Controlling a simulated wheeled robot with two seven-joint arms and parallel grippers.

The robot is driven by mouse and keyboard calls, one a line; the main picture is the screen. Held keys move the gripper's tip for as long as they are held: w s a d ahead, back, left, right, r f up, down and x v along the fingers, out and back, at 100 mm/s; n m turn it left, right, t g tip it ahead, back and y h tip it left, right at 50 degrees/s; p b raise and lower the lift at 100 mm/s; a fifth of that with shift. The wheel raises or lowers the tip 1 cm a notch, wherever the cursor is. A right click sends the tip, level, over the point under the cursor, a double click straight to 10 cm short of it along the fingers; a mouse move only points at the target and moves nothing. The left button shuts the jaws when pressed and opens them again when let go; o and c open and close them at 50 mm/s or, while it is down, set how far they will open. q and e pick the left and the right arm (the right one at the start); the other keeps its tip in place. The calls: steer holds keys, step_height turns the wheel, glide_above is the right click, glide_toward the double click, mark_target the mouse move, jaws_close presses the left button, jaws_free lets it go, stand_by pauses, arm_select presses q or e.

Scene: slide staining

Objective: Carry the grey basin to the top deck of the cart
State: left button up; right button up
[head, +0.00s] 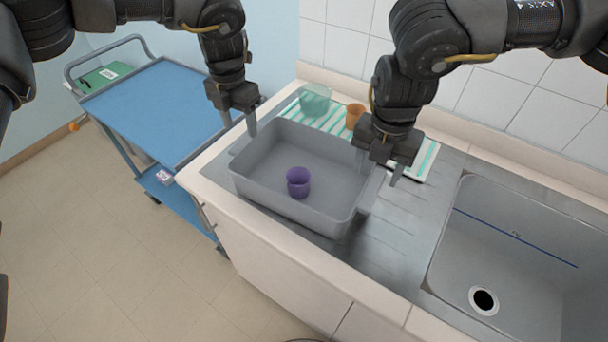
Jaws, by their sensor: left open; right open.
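The grey basin (270,203) sits on the counter's metal drainboard, left of the sink. A purple cup-like item (298,183) is inside it. My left gripper (251,128) is open at the basin's back left rim. My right gripper (380,172) is open at the basin's right rim. I cannot tell whether the fingers touch the rim. The cart (155,108) stands left of the counter, and its blue top deck is mostly bare.
A green folder-like item (97,80) lies at the cart's far left end. A small box (165,177) is on the lower deck. Behind the basin, a striped cloth (333,116) bears a green bowl (315,99) and an orange cup (354,115).

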mark_target(244, 141)
arm_select(q)
step_height(244, 141, down, 7)
steer(key=shift+r, duration=0.15)
arm_select(e)
step_height(244, 141, down, 7)
steer(key=shift+r, duration=0.15)
arm_select(q)
jaws_close()
arm_select(e)
jaws_close()
arm_select(q)
steer(key=shift+r, duration=0.1)
